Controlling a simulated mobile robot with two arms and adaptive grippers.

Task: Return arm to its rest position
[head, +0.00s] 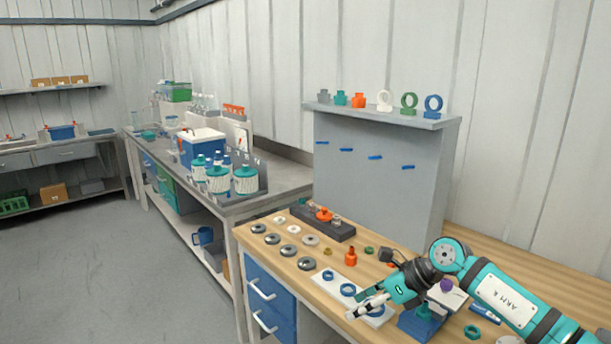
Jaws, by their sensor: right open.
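My right arm (512,301), teal and black, comes in from the lower right over the wooden bench. Its gripper (362,306) points left and down, and it is open with nothing seen between its fingers. The fingers are above the white strip with blue rings near the bench's front edge. A blue block (420,325) with a teal part on it is just below and right of the gripper. My left gripper is not in view.
The wooden bench (262,262) holds several grey and white discs, an orange fitting (350,257) and a dark block (322,224). A grey panel (375,180) with a shelf of coloured parts stands behind. Open floor (100,270) is at left.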

